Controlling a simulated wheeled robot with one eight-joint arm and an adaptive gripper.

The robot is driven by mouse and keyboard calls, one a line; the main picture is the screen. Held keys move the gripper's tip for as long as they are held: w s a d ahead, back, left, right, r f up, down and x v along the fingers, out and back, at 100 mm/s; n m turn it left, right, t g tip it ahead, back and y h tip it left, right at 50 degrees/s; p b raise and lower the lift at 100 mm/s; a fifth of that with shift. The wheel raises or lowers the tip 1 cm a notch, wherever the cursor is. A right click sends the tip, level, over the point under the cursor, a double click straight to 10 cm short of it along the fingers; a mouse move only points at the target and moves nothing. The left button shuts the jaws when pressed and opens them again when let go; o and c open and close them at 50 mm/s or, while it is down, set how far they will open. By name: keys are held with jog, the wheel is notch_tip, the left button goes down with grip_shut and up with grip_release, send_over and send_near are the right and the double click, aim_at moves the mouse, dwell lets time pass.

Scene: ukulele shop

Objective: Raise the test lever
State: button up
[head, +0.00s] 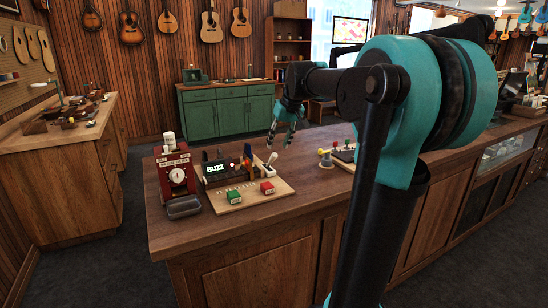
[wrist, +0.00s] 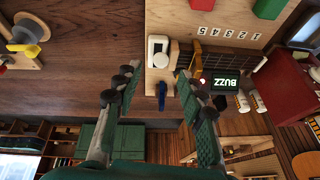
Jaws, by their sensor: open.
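The wooden test board (head: 250,198) lies on the counter, with a small screen reading BUZZ (head: 216,168).
A green block (head: 234,198) and a red block (head: 267,188) sit on the board's front. A red box with a dial (head: 176,177) stands left of it. Bare counter lies between.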

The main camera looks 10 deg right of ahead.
aim_at(274, 156)
jog(key=x, duration=0.7)
jog(key=shift+f, duration=0.2)
grip_shut()
